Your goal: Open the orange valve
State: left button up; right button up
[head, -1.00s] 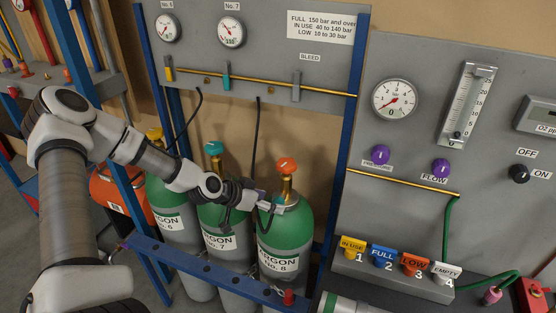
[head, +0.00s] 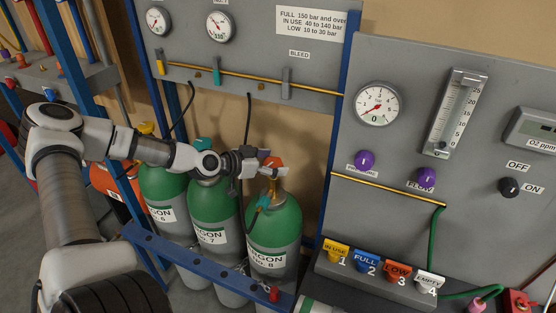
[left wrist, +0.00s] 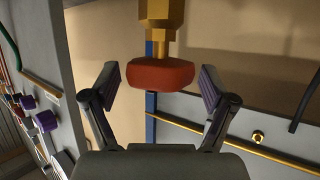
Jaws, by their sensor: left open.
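The orange valve (head: 274,161) is a knob on the brass neck of the green cylinder No. 8 (head: 275,225). In the left wrist view the orange valve (left wrist: 161,74) shows as a rounded red-orange knob below its brass stem (left wrist: 161,20). My left gripper (head: 266,169) is at the height of the knob and partly covers it in the head view. In the wrist view my left gripper (left wrist: 158,87) is open, with one finger on each side of the knob. Gaps show between the knob and both fingers. My right gripper is not in view.
Cylinders No. 7 (head: 208,210) and No. 6 (head: 163,190) stand to the left, behind a blue rail (head: 190,257). A black hose (head: 245,120) hangs close to my gripper. A gauge panel (head: 410,150) stands to the right, with purple knobs (head: 365,159) and coloured tags (head: 367,262).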

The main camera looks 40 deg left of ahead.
pick_arm(q)
jog(key=shift+s, duration=0.1)
jog(key=c, duration=1.2)
jog(key=shift+o, duration=0.2)
